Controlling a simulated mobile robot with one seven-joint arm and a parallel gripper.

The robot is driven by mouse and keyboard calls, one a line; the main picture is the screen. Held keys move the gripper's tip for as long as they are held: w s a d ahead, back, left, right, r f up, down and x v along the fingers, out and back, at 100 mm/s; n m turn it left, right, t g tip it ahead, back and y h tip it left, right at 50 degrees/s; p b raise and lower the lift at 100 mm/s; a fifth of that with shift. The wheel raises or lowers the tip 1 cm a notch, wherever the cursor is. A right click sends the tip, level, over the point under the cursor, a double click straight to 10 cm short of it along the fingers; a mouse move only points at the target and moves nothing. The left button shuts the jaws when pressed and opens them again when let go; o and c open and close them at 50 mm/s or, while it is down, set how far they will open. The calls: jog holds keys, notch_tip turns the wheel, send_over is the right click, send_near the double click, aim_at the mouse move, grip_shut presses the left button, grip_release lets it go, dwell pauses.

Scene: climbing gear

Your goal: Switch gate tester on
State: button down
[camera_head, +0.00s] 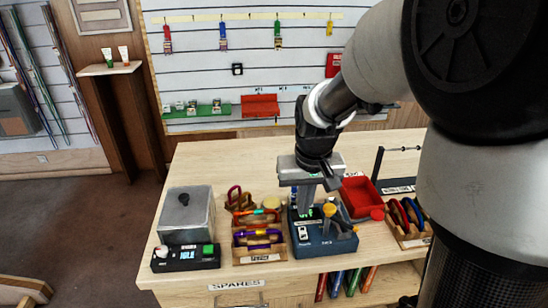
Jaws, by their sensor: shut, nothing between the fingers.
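A blue box-shaped device (318,248), which looks like the gate tester, sits near the front edge of the wooden table. A small white and dark switch (303,233) is on its top at the left, and a small green-lit patch shows behind it. Yellow-topped and grey fittings (330,211) stand on its right side. My gripper (306,208) is shut and empty, pointing down over the back left of the device, just behind the switch. I cannot tell whether the fingertips touch it. The switch's position is too small to read.
A wooden rack of coloured carabiners (260,258) stands close on the left. Further left are a black unit with a lit display (186,258) and a grey metal box (187,215). A red tray (361,196) and another carabiner rack (412,238) lie right. The table's back left is clear.

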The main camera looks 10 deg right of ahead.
aim_at(300, 227)
jog(key=f, duration=0.3)
jog(key=w+f, duration=0.1)
jog(key=f, duration=0.2)
jog(key=shift+w+f, duration=0.15)
jog(key=shift+f, duration=0.15)
